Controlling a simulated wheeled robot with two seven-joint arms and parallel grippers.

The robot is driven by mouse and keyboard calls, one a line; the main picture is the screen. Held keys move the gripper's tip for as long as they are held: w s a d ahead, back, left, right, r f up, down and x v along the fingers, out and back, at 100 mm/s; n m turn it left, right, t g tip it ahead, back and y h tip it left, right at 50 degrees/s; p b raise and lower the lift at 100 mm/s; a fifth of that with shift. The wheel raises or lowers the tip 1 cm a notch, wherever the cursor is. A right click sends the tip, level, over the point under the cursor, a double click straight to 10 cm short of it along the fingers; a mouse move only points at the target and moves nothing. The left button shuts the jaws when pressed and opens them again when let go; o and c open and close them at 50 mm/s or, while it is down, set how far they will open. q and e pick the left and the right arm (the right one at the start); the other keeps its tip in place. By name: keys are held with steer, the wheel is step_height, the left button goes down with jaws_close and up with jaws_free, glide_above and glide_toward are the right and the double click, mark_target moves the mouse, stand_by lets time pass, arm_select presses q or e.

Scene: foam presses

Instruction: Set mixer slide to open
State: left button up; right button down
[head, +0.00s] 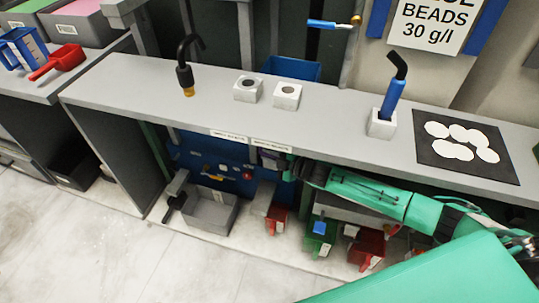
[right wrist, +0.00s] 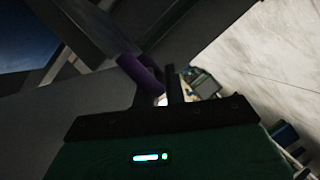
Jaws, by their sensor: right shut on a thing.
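My right gripper (head: 277,160) reaches in from the right, just under the front edge of the grey counter, below two small white labels (head: 250,140). In the right wrist view, its fingers (right wrist: 165,88) are shut on a purple rounded handle (right wrist: 140,75). The handle is dimly lit, and its far end and mounting are hard to make out. I cannot tell from these frames whether it is the mixer slide's handle or how far the slide stands open. The labels are too small to read fully. My left gripper is not in view.
On the counter (head: 330,125) stand a black hooked tool (head: 185,68), two white sockets (head: 247,88), a blue-handled tool (head: 392,98) in a white block and a black mat (head: 465,145) with white discs. Below are a grey bin (head: 210,212) and green and red bins.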

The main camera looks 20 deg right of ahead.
arm_select(q)
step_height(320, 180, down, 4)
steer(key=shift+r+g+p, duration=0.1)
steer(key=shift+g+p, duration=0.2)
steer(key=shift+p, duration=0.55)
arm_select(e)
steer(key=s+a, duration=0.2)
steer(key=s, duration=0.1)
steer(key=shift+s+a+f, duration=0.1)
steer(key=shift+s+a, duration=0.2)
steer(key=c, duration=1.5)
jaws_free()
steer(key=shift+a, duration=0.1)
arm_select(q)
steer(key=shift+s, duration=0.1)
arm_select(e)
steer(key=shift+o, duration=0.2)
